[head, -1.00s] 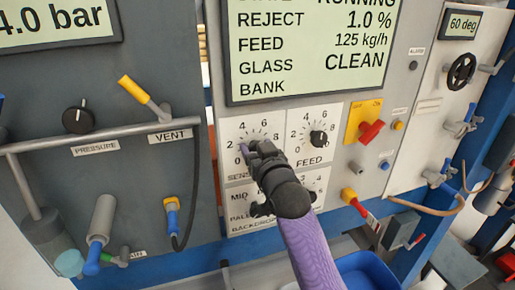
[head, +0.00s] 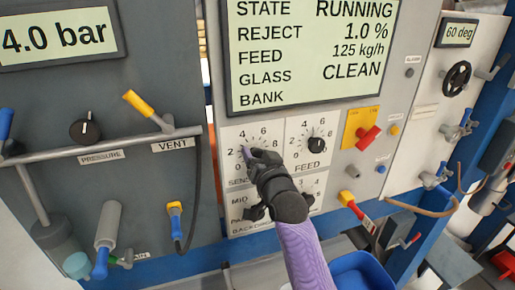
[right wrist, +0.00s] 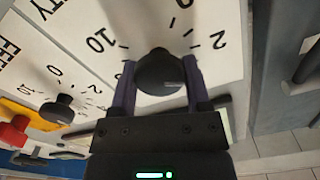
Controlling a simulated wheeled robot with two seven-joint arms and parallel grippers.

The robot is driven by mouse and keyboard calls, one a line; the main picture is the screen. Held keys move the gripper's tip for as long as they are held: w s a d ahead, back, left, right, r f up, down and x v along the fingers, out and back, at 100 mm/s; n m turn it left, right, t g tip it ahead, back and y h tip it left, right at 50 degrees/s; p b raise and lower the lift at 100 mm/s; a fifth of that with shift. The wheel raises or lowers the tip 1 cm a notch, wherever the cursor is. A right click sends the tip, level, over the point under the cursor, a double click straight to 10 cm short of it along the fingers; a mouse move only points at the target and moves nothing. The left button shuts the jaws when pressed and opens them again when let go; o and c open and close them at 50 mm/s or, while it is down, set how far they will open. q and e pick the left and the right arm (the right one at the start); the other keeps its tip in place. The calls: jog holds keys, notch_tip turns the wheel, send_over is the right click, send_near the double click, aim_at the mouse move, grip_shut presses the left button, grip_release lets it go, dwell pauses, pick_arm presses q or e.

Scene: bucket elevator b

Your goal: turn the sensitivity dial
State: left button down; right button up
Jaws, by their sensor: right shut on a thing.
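The sensitivity dial is a round black knob on a white plate with a printed number scale. In the head view my right gripper (head: 249,153) covers it, and only part of the scale (head: 240,134) and the start of its label show. In the right wrist view the black knob (right wrist: 158,74) sits between the two purple fingers of my right gripper (right wrist: 160,88), one on each side. The gripper is shut on it. I cannot make out where the knob's pointer stands. My left gripper is not in view.
The feed dial (head: 316,145) is close on the right. A backdrop knob below is partly hidden by my gripper. A display (head: 312,55) hangs above. A red handle (head: 369,137) on a yellow plate and a red-and-yellow lever (head: 354,205) stand farther right.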

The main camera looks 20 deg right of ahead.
jog(key=m+p, duration=0.1)
jog(key=m, duration=0.2)
jog(key=shift+p, duration=0.4)
jog(key=shift+d+m, duration=0.1)
jog(key=shift+m, duration=0.4)
jog(key=o, duration=1.3)
jog(key=s+p, duration=0.1)
jog(key=s, duration=0.9)
jog(key=shift+d, duration=0.15)
